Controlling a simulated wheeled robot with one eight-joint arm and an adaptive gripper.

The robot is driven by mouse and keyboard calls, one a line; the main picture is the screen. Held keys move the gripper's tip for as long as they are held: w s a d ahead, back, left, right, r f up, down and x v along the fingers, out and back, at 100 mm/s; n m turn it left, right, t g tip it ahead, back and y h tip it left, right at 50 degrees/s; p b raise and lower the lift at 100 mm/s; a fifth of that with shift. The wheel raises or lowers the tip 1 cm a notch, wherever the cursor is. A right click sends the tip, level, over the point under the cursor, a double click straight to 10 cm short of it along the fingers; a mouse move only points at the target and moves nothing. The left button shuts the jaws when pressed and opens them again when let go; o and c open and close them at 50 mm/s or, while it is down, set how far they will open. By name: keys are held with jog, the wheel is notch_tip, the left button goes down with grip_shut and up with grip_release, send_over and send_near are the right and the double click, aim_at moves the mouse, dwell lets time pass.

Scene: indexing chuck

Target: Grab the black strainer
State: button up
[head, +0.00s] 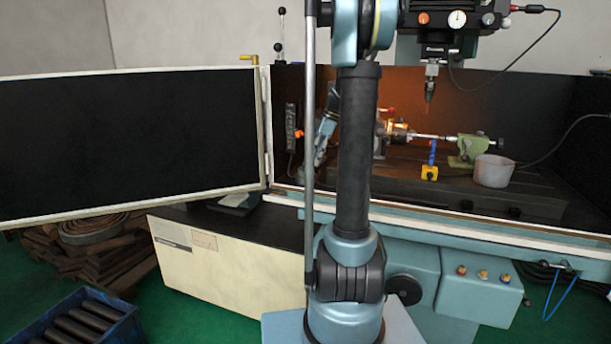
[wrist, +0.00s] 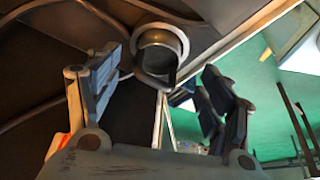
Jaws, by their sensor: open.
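I cannot clearly make out a black strainer as such. In the wrist view a round vessel with a pale metal rim (wrist: 183,40) and a dark inside lies beyond the fingers, with a dark curved shape (wrist: 154,84) at its lower edge; I cannot tell whether that is the strainer. It looks like the grey-white pot (head: 494,172) on the right of the machine bed in the head view. My gripper (wrist: 158,75) is open, its two fingers apart and nothing between the tips. In the head view my arm hides part of the bed.
The machine bed (head: 400,174) has a raised front edge. A green tailstock (head: 470,149), a blue-and-yellow stand (head: 431,165) and the spindle head (head: 436,50) are near the pot. A black-panelled door (head: 130,145) stands open at left. A cable (head: 560,140) runs behind the pot.

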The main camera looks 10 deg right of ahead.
jog(key=x, duration=0.5)
jog(key=shift+w, duration=0.15)
jog(key=c, duration=1.2)
